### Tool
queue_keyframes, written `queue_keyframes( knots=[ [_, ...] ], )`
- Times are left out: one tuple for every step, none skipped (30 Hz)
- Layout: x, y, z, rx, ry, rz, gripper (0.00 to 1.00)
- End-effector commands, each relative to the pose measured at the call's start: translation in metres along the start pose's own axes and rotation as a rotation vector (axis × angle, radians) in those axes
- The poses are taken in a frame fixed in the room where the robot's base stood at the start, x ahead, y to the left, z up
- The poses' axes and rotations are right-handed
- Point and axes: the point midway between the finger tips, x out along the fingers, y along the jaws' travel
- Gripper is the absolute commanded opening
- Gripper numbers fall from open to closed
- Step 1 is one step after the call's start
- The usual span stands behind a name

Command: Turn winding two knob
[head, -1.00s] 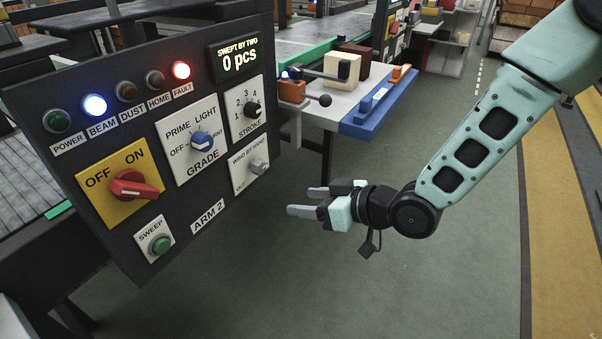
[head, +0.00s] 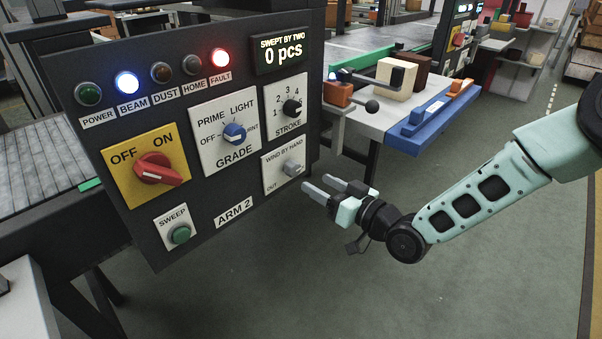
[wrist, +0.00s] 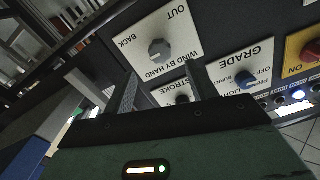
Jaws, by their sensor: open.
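The grey winding knob (head: 293,168) sits on the white "WIND BY HAND" plate (head: 271,175) at the lower right of the dark ARM 2 panel. In the wrist view, which looks upside down, the same knob (wrist: 160,49) stands out from its plate, with "BACK" and "OUT" lettering. My gripper (head: 318,183) is open and empty, its fingers pointing at the panel just right of and slightly below the knob. In the wrist view my fingers (wrist: 161,88) are spread, and the knob shows beyond and between them, apart from both.
The panel (head: 130,225) also carries a red OFF/ON switch (head: 155,169), blue GRADE knob (head: 234,132), black STROKE knob (head: 292,107) and green SWEEP button (head: 180,234). BEAM and FAULT lamps glow; the display reads 0 pcs. A bench with a blue rail (head: 430,120) stands behind. Floor below is clear.

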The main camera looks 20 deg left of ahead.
Motion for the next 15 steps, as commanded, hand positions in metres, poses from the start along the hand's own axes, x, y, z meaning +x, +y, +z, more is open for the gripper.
queue_keyframes(
  knots=[
    [0.012, -0.001, 0.0, -0.001, 0.001, -0.001, 0.57],
    [0.018, -0.001, 0.0, 0.0, 0.002, -0.001, 0.57],
    [0.025, 0.0, 0.001, 0.0, 0.001, 0.0, 0.57],
    [0.031, 0.0, 0.001, 0.0, 0.001, 0.0, 0.57],
    [0.036, 0.0, 0.001, 0.001, 0.001, 0.0, 0.57],
    [0.042, -0.001, 0.0, 0.0, 0.001, 0.0, 0.57],
    [0.047, 0.0, 0.0, 0.0, 0.001, 0.0, 0.57],
    [0.051, 0.0, 0.0, -0.001, 0.002, 0.0, 0.57],
    [0.055, 0.0, 0.0, 0.0, 0.0, 0.0, 0.57],
    [0.058, 0.0, 0.001, 0.0, 0.0, 0.0, 0.57],
    [0.061, 0.0, 0.001, 0.0, 0.0, 0.0, 0.57],
    [0.064, 0.0, 0.0, 0.001, 0.0, 0.0, 0.57],
    [0.066, 0.0, 0.0, 0.001, 0.001, 0.0, 0.57],
    [0.067, 0.0, 0.0, 0.001, 0.0, 0.0, 0.57],
    [0.068, 0.0, 0.0, 0.001, 0.0, 0.001, 0.57]
  ],
)
